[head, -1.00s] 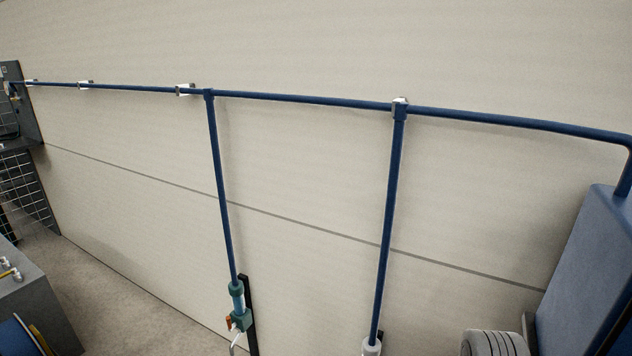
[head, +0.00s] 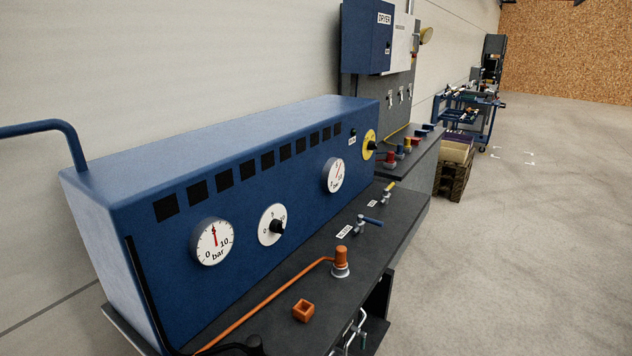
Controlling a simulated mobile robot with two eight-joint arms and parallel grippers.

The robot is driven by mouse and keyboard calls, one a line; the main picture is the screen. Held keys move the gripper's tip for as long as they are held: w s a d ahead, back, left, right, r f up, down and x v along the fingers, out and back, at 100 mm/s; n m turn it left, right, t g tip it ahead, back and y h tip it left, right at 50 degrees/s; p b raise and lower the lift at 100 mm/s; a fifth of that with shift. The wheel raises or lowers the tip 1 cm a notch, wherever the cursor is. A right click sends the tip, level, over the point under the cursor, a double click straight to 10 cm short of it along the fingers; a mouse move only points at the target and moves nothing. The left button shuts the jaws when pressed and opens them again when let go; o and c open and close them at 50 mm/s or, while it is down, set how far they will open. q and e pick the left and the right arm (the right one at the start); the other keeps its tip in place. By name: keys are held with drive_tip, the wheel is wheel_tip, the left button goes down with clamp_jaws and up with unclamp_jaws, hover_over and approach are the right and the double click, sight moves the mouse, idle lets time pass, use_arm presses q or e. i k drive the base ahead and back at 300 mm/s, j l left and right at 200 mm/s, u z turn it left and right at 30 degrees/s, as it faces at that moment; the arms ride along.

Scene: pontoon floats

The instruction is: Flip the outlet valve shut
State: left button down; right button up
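A small valve with a blue lever (head: 368,222) stands on the dark bench top (head: 398,243) in front of the blue gauge cabinet (head: 240,165). A small white label (head: 343,231) lies beside it, its print too small to read. Farther back stands a similar valve with a yellow lever (head: 389,187), with another small label (head: 372,203). I cannot tell from the print which one is the outlet valve, nor surely whether either is open or shut. Neither of my grippers is in view.
An orange-capped fitting (head: 341,261) with an orange hose and an orange square block (head: 303,310) sit on the near bench. Cabinet gauges (head: 212,241) face the bench. A second bench with coloured fittings (head: 390,160) stands behind. Open floor (head: 530,250) lies right.

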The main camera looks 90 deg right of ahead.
sight(386, 190)
drive_tip(key=k+l+z, duration=0.1)
drive_tip(key=k+z, duration=0.15)
drive_tip(key=k, duration=0.4)
drive_tip(key=z, duration=1.7)
drive_tip(key=i+l+z, duration=0.15)
drive_tip(key=z, duration=0.2)
drive_tip(key=i+l+z, duration=0.45)
drive_tip(key=z, duration=0.2)
drive_tip(key=i+l, duration=0.25)
drive_tip(key=i, duration=0.2)
